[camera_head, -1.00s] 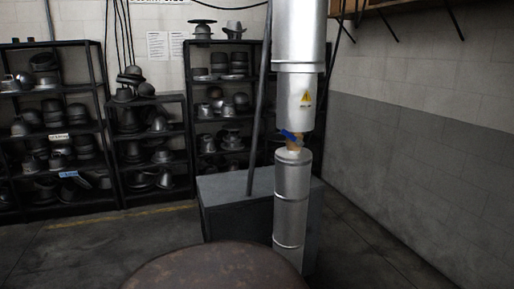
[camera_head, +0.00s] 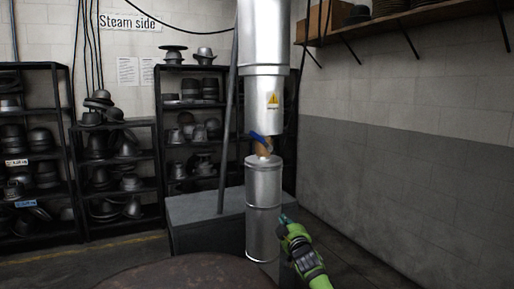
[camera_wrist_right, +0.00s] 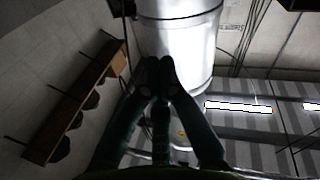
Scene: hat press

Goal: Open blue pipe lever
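The blue pipe lever (camera_head: 260,140) sits on a brass-coloured valve (camera_head: 263,149) between two sections of a vertical metal pipe (camera_head: 263,185). It lies tilted across the front of the valve. My right gripper (camera_head: 284,220) is at the lower right of the lever, beside the lower pipe section and apart from the lever. In the right wrist view its dark fingers (camera_wrist_right: 158,65) come together at the tips with nothing visible between them, and bright pipe metal (camera_wrist_right: 185,40) shows beyond. The lever cannot be made out there. My left gripper is not in view.
A grey box (camera_head: 205,222) stands behind the pipe, with a slanted dark rod (camera_head: 228,120) rising from it. A round rusty surface (camera_head: 180,275) is in front. Black shelves (camera_head: 95,165) with hats stand at the left. The floor at the right is clear.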

